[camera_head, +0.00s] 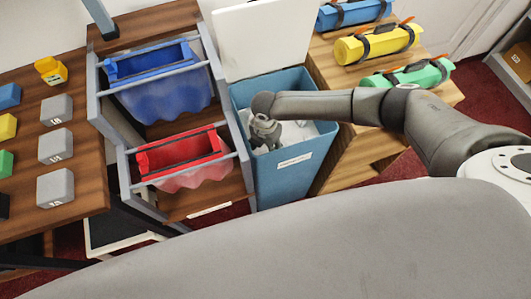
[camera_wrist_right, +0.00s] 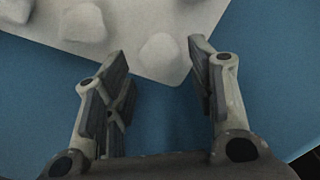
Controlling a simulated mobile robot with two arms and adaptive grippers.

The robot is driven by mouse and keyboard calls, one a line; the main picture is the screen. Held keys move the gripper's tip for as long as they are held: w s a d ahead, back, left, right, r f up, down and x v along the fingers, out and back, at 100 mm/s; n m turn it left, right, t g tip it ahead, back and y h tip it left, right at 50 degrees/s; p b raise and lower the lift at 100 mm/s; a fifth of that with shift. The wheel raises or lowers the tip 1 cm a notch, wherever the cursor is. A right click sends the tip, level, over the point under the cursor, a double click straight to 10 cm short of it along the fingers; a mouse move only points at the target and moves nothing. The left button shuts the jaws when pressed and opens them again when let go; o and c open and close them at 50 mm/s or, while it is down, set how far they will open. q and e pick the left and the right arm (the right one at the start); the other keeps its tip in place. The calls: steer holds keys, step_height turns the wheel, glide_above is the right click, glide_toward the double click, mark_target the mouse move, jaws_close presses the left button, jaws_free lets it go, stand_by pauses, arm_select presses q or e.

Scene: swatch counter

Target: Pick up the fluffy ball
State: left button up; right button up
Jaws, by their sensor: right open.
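A blue bin (camera_head: 283,180) with a paper label on its front stands open in the middle of the head view. My right gripper (camera_head: 265,133) reaches down into it. In the wrist view, the right gripper (camera_wrist_right: 158,72) is open, with nothing held between its fingers. A white fluffy ball (camera_wrist_right: 162,54) lies just past the fingertips, between them in the picture, near the edge of a pale sheet (camera_wrist_right: 205,14). Two similar pale lumps (camera_wrist_right: 84,22) show toward the upper left. In the head view my arm and gripper partly hide the bin's contents. My left gripper is not in view.
Left of the bin, a rack holds a blue tray (camera_head: 160,85) and a red tray (camera_head: 185,160). Grey blocks (camera_head: 55,146) stand on a wooden counter at far left. Blue, yellow (camera_head: 378,45) and green rolls lie on the wooden unit at right. The bin walls surround the gripper.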

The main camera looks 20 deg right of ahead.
mark_target(266, 151)
steer(key=shift+f, duration=2.4)
steer(key=c, duration=0.4)
